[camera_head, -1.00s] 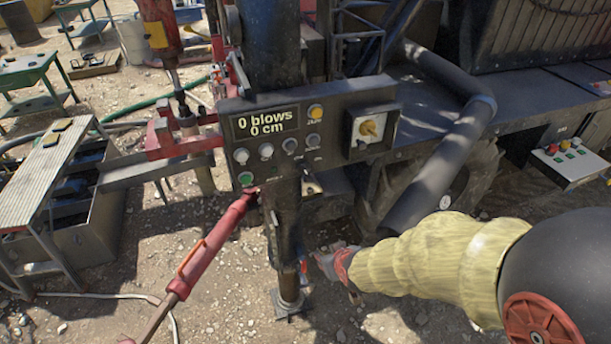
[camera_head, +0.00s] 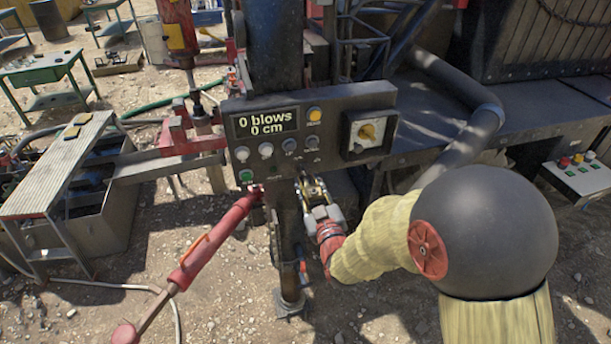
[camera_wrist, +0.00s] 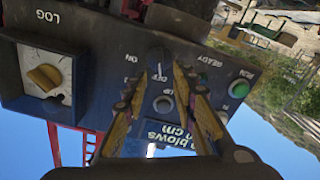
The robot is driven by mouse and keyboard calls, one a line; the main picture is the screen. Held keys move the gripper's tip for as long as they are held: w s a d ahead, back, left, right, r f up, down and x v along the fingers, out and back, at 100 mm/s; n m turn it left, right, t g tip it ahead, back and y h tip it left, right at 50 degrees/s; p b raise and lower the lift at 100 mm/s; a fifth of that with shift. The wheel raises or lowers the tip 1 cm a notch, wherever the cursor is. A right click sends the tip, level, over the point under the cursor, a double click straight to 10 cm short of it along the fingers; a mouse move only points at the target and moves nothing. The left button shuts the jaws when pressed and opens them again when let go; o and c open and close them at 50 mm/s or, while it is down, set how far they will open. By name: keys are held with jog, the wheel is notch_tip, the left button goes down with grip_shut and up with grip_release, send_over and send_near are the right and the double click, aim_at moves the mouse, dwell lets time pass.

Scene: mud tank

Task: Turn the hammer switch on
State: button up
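The control panel (camera_head: 345,105) fills the middle of the head view, its display reading "0 blows 0 cm". In the head view my gripper (camera_head: 308,183) points up at the panel's lower edge, and the switch is not clearly visible there.
A yellow selector knob (camera_head: 367,132) marked LOG is on the panel's right. A green button (camera_head: 246,175) marked RUN is at lower left. A red lever (camera_head: 215,240) slants below the panel, left of the dark post (camera_head: 287,235). A thick black pipe (camera_head: 470,135) runs at right.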

aim_at(304, 172)
jog(key=shift+x, duration=1.9)
jog(key=shift+c, duration=0.2)
grip_shut()
